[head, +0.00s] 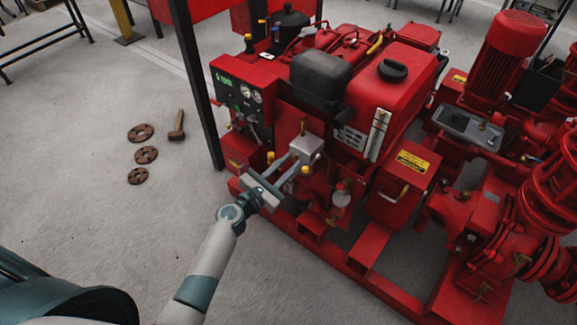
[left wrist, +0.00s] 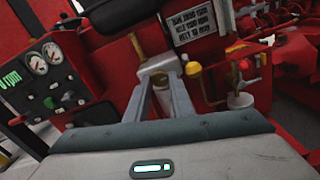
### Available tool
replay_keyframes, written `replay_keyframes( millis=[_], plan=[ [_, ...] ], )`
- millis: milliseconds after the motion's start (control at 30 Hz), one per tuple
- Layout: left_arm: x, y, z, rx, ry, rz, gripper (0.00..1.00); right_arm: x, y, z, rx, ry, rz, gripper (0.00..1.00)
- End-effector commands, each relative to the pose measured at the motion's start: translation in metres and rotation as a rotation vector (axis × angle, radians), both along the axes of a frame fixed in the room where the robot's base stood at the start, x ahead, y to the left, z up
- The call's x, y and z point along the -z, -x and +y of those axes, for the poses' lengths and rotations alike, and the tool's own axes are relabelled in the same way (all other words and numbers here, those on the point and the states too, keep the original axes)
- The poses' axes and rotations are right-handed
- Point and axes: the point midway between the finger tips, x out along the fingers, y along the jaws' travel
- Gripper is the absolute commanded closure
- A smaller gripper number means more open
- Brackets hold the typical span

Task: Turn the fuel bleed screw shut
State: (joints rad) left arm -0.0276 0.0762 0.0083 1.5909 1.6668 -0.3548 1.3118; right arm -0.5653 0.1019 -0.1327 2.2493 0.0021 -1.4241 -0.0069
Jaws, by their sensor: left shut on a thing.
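My left gripper (head: 300,154) reaches in from the left to the front of the red pumpset's engine (head: 365,85). In the left wrist view its two fingers (left wrist: 160,74) run forward and close together at a pale grey block, with the fuel bleed screw between their tips. The contact itself is mostly hidden by the fingers. A brass piece (head: 303,127) stands just above the grey block and also shows in the left wrist view (left wrist: 137,45). The right gripper is not in view.
Yellow knobs (head: 305,171) sit close beside the fingers. A gauge panel (head: 244,93) is to the left, and a black frame post (head: 197,85) stands beside it.

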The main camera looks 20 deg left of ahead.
Motion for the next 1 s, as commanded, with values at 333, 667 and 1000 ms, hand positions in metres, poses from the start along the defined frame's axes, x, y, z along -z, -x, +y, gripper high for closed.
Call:
replay_keyframes(
  millis=[333,667,1000],
  plan=[
    [0.003,0.000,0.000,0.002,-0.301,-0.109,1.00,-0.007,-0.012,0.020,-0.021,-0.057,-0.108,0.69],
    [0.003,0.000,0.001,0.002,-0.596,-0.216,1.00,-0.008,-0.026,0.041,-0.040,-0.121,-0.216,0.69],
    [0.001,0.000,0.001,0.003,-0.901,-0.326,1.00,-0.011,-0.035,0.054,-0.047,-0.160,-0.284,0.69]
  ],
)
